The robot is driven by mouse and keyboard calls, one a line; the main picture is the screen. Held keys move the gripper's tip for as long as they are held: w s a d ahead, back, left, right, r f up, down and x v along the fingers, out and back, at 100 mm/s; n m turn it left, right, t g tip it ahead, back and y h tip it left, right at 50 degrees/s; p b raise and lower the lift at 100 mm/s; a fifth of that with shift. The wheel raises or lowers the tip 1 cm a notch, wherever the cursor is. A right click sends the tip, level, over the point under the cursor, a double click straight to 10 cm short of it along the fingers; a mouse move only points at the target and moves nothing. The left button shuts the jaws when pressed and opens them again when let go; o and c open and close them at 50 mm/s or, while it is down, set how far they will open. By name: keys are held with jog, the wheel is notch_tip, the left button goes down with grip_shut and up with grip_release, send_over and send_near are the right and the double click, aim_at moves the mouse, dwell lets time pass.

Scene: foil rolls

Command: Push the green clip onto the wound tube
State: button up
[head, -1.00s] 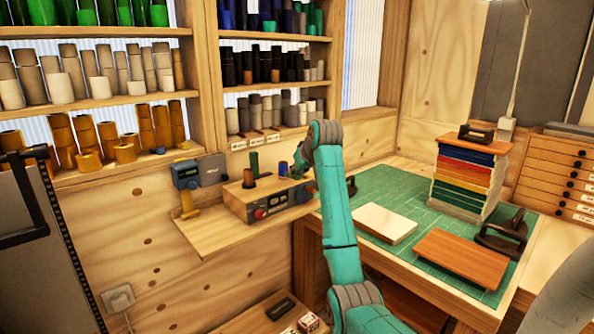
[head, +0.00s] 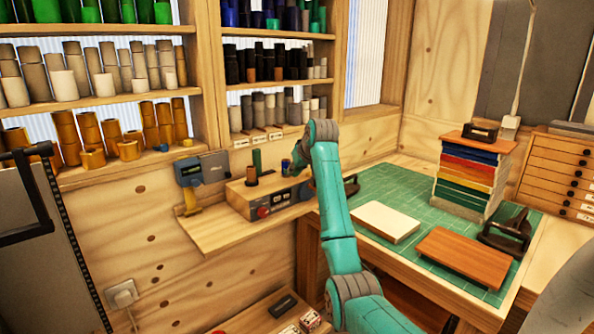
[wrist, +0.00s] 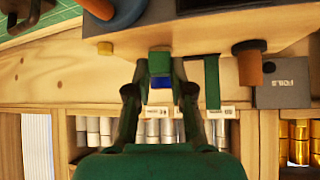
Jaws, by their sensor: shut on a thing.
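The wrist picture is upside down. A blue piece (wrist: 160,82), which looks like the wound tube's end, shows right beside the clip between the fingers. Whether the clip is fully seated around it is hidden. In the head view my gripper (head: 297,165) covers most of this spot.
Shelves of rolls rise behind. The green mat (head: 390,180) lies to the right.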

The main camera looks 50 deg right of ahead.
jog(key=shift+w+d, duration=0.4)
jog(key=shift+w, duration=0.4)
jog(key=shift+w+d, duration=0.4)
jog(key=shift+w, duration=0.35)
jog(key=shift+w+d, duration=0.2)
jog(key=shift+w, duration=0.1)
dwell(0.6)
dwell(0.4)
jog(key=o, duration=0.8)
jog(key=shift+o, duration=0.2)
jog(key=shift+s, duration=0.1)
jog(key=v, duration=1.2)
